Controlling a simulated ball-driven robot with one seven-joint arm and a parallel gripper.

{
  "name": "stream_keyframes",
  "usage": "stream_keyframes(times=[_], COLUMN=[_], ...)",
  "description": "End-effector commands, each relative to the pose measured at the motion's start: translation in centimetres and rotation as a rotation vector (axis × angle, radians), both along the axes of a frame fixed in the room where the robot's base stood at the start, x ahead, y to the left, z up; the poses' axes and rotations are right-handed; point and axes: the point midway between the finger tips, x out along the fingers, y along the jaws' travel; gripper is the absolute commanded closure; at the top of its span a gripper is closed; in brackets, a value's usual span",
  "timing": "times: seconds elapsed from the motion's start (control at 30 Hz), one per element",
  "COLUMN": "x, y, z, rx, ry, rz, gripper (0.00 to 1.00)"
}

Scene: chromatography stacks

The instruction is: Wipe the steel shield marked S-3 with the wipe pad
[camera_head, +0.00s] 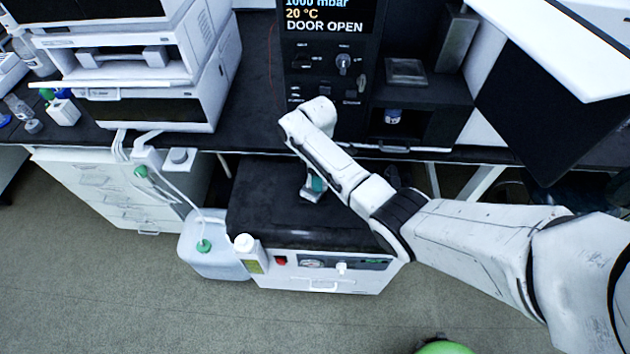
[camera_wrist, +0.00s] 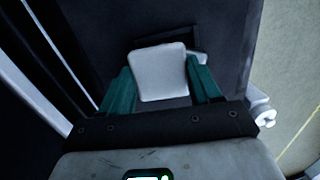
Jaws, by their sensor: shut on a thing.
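My gripper (camera_wrist: 164,88) has green fingers, closed on the two sides of a white, rounded-square wipe pad (camera_wrist: 158,72). In the head view my gripper (camera_head: 315,184) points down over the black top of a low cabinet, and the pad shows pale at its tip (camera_head: 311,195). I cannot tell whether the pad touches the black top. A dark piece shows just behind the pad in the wrist view. No S-3 marking is legible, so I cannot pick out that shield. A grey metal piece (camera_head: 456,40) stands upright in the dark bay at upper right.
The low cabinet (camera_head: 258,218) has a black top, with a white bottle (camera_head: 247,252) and a translucent jug (camera_head: 210,250) beside it. A black unit (camera_head: 330,75) reading DOOR OPEN stands on the bench behind. White instrument stacks (camera_head: 130,60) are at left. A clear square piece (camera_head: 406,72) lies right of the unit.

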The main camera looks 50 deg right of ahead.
Motion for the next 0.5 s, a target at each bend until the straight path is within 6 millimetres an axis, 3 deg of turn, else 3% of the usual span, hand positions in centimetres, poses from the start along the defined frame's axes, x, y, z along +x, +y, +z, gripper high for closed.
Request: stream_keyframes(times=[0.13,0.5], x=[0.20,0.29], y=[-0.90,-0.87], z=[-0.27,0.40], rx=[-0.001,0.001], ry=[0.001,-0.001], rz=[-0.002,0.001], gripper=[0.71,0.71])
